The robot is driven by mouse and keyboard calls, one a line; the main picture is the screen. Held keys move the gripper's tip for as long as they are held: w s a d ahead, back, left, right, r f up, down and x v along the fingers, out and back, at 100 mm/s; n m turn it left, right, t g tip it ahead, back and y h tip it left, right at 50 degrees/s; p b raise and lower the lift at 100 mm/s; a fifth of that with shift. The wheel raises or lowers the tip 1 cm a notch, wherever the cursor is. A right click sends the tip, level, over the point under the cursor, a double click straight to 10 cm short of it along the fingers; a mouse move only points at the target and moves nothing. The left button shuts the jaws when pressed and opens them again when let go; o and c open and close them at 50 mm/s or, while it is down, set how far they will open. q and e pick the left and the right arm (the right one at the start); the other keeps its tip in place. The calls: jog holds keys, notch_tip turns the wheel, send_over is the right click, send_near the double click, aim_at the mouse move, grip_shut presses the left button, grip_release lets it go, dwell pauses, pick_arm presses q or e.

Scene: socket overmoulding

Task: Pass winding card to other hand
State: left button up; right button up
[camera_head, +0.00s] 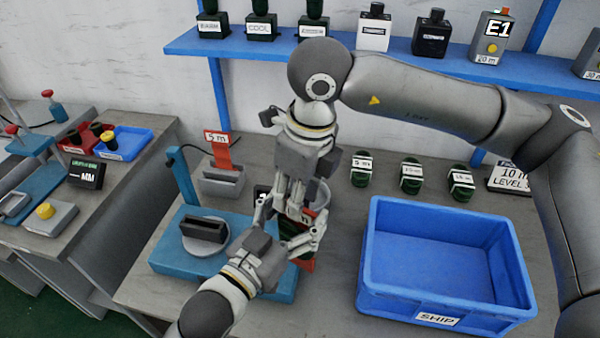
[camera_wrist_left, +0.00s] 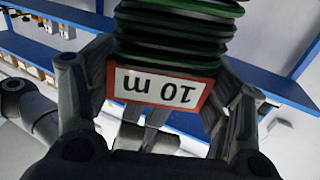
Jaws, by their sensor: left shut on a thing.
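The winding card (camera_head: 308,264) is red with dark green cable wound on it, between my two grippers in the head view, which hide most of it. In the left wrist view its green winding (camera_wrist_left: 172,40) and a red-edged label reading "10 m" (camera_wrist_left: 160,88), upside down, fill the space between the fingers. My left gripper (camera_head: 290,243) is shut on the card from the lower left. My right gripper (camera_head: 288,205) points down from above, right at the card and close to the left fingers. Whether its fingers grip the card is hidden.
A blue stand with a round plate and dark slotted block (camera_head: 205,229) is left of the grippers. A grey holder with a red "5 m" tag (camera_head: 222,182) stands behind it. The blue SHIP crate (camera_head: 440,297) is empty at right. Several green-wound pieces (camera_head: 411,177) stand behind the crate.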

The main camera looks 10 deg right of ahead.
send_over(288, 228)
jog(key=d, duration=0.1)
jog(key=f, duration=0.5)
jog(key=shift+s+f, duration=0.3)
jog(key=shift+f, duration=0.1)
grip_shut()
pick_arm(q)
jog(key=o, duration=1.7)
jog(key=shift+o, duration=0.2)
jog(key=shift+s, duration=0.1)
